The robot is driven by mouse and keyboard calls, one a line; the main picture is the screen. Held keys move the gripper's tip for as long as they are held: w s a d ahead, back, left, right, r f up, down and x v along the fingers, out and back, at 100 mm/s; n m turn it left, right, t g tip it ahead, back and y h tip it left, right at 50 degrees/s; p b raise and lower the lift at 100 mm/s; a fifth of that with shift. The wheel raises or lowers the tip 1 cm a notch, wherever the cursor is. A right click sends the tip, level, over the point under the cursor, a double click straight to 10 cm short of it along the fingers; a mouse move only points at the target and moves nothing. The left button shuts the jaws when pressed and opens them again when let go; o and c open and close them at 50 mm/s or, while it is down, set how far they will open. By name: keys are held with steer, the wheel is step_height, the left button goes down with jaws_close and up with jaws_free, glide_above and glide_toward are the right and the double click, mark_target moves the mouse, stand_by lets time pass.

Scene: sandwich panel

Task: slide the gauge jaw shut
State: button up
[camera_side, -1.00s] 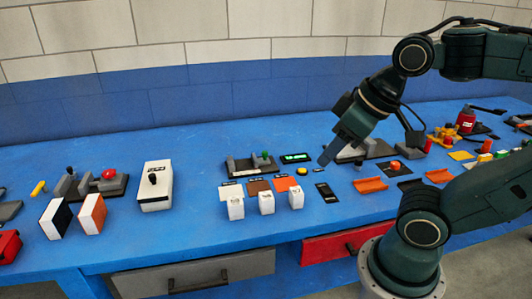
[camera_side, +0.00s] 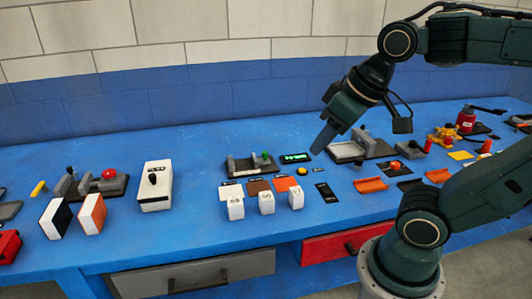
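The gauge (camera_side: 243,170) is a dark base with grey upright blocks, in the middle of the bench. The grey jaw block carrying a green knob (camera_side: 265,154) is at its right end, and a gap shows between it and the grey block (camera_side: 230,165) at the left end. A black display with green digits (camera_side: 296,158) lies just right of the gauge. My gripper (camera_side: 317,150) points down and left, to the right of the jaw and apart from it, by the display's right edge in the picture. Its fingers overlap from this side, so their opening is hidden.
Three white blocks (camera_side: 266,203) stand in front of the gauge, with coloured pads behind them. A grey fixture (camera_side: 347,151) stands right of my gripper. A white switch box (camera_side: 155,187) is further left, with clear bench between.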

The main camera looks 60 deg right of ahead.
steer(key=w+d+r+m+g, duration=0.1)
steer(key=w+d+r+m, duration=0.15)
steer(key=w, duration=0.35)
steer(key=w+d+r+m+g, duration=0.1)
steer(key=w+d+m, duration=0.15)
steer(key=w, duration=0.35)
steer(key=m+g, duration=0.3)
steer(key=m, duration=0.9)
glide_above(265, 152)
step_height(265, 152, down, 20)
steer(key=r, duration=0.1)
steer(key=shift+f, duration=0.25)
steer(key=shift+a, duration=0.1)
step_height(265, 152, down, 14)
steer(key=shift+r, duration=0.1)
jaws_close()
